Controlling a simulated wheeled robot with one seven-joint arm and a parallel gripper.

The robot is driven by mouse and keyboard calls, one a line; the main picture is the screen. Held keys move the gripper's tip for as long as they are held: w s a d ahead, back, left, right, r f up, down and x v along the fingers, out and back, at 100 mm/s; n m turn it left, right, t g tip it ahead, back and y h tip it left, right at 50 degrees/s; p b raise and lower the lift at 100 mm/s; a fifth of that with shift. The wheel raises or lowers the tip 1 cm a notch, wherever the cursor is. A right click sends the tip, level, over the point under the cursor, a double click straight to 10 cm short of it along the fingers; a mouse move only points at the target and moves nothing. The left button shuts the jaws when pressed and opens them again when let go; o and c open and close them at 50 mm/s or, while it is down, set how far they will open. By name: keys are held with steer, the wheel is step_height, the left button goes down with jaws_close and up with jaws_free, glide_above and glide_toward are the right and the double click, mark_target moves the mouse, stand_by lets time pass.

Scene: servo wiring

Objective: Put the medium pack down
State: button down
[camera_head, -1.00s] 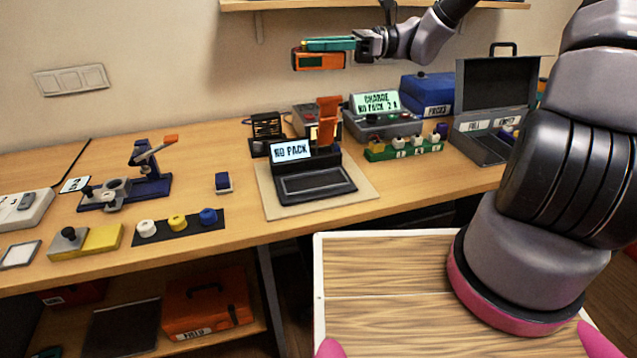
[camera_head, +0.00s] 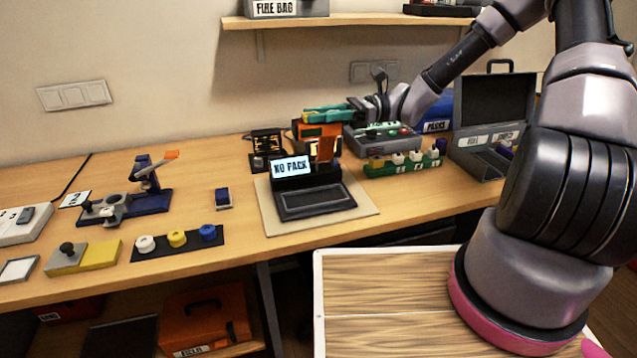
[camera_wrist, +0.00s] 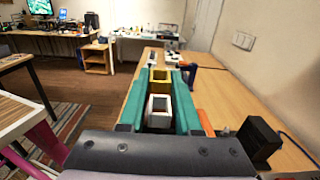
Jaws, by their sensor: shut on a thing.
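My gripper (camera_head: 338,114), with teal fingers, is above the back of the bench, behind the black device reading NO PACK (camera_head: 291,167). In the wrist view the teal fingers (camera_wrist: 160,95) frame pale and yellow square shapes; an orange edge shows beside the right finger.
The charger (camera_head: 385,137) and a green rack (camera_head: 405,163) stand to the right of the gripper. An open grey case (camera_head: 493,105) stands further right. A small black stand (camera_head: 267,146) is to the left. The bench's front left holds several small fixtures.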

step_height(320, 180, down, 18)
steer(key=shift+r, duration=0.25)
steer(key=shift+f, duration=0.1)
steer(key=shift+f, duration=0.1)
steer(key=c, duration=0.6)
jaws_free()
steer(key=shift+f, duration=0.1)
steer(key=v, duration=1)
steer(key=shift+w+d+r, duration=0.25)
steer(key=shift+r, duration=0.05)
steer(key=shift+d+r, duration=0.1)
steer(key=shift+d, duration=0.05)
